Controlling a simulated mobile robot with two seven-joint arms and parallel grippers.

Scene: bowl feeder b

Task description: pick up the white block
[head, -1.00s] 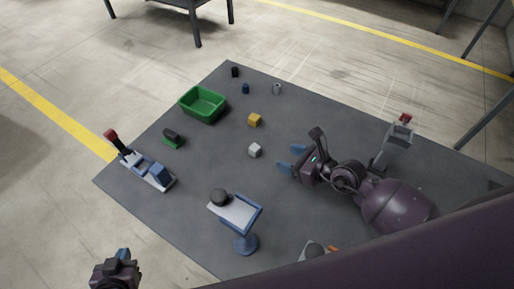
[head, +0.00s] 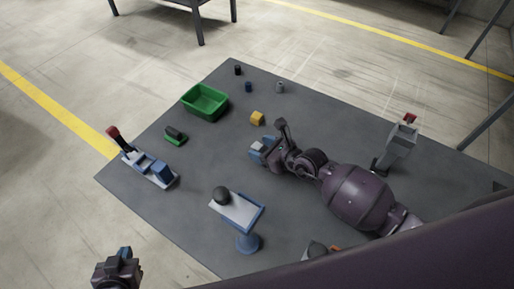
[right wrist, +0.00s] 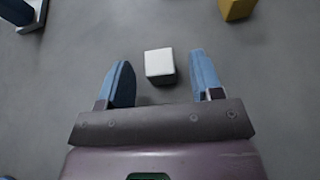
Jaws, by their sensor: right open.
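The white block (right wrist: 159,64) sits on the grey mat in the right wrist view, between and slightly beyond the tips of my right gripper (right wrist: 161,75). Both blue fingers are spread apart and the block touches neither as far as I can see. In the head view my right gripper (head: 262,151) is over the block's place, and only a small pale part of the block (head: 258,146) shows between the fingers. My left gripper (head: 122,254) is at the lower left, off the mat; its finger opening cannot be made out.
A yellow block (head: 257,118) lies just beyond the right gripper. A green bin (head: 205,103) stands farther back. A blue stand (head: 240,212) with a dark ball (head: 221,195) is nearer, and a clamp-like device (head: 148,167) sits left. Small cylinders stand at the back.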

